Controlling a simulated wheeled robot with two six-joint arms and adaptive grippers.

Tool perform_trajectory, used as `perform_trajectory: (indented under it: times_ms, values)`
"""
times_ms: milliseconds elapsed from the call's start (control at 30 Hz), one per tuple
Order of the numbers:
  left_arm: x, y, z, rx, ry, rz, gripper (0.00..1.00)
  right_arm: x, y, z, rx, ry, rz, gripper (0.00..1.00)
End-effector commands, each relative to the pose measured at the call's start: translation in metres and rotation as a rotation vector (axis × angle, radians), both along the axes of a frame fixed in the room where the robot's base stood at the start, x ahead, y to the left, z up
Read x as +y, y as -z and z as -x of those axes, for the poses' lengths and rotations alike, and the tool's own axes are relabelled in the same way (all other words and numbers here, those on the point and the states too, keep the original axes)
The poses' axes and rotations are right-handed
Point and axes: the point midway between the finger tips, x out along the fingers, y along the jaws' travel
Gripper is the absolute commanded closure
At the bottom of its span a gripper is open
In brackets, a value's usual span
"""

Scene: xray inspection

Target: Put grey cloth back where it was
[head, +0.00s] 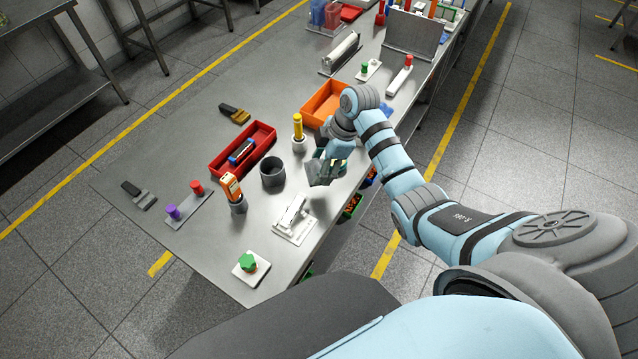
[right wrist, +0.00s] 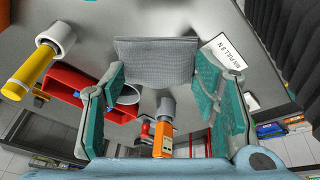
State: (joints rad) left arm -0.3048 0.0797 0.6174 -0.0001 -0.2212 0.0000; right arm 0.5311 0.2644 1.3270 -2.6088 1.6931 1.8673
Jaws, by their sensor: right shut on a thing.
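The grey cloth (right wrist: 155,58) shows in the right wrist view as a flat, ribbed grey piece between the fingers of my right gripper (right wrist: 158,78). The teal finger pads stand on both sides of it and the gripper is shut on it. In the head view my right gripper (head: 325,168) is at the near right edge of the steel table, right of the dark grey cup (head: 272,180). The cloth is hard to make out from the gripper there, and I cannot tell whether it touches the table. My left gripper is not in view.
A yellow-handled tool (head: 297,124) in a white holder and an orange bin (head: 318,103) stand close behind the gripper.

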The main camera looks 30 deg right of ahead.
Motion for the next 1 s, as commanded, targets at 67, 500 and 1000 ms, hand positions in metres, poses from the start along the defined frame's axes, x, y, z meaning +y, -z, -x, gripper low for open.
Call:
perform_trajectory:
  times_ms: [67,500,1000]
  values:
    - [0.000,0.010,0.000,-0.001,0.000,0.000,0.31,-0.001,0.020,0.001,0.002,0.003,-0.001,0.76]
    - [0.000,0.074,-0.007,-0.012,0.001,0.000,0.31,0.003,0.086,-0.002,-0.001,-0.005,-0.001,0.76]
    - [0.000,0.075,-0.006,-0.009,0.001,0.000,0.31,0.004,0.088,-0.002,0.000,-0.008,0.000,0.26]
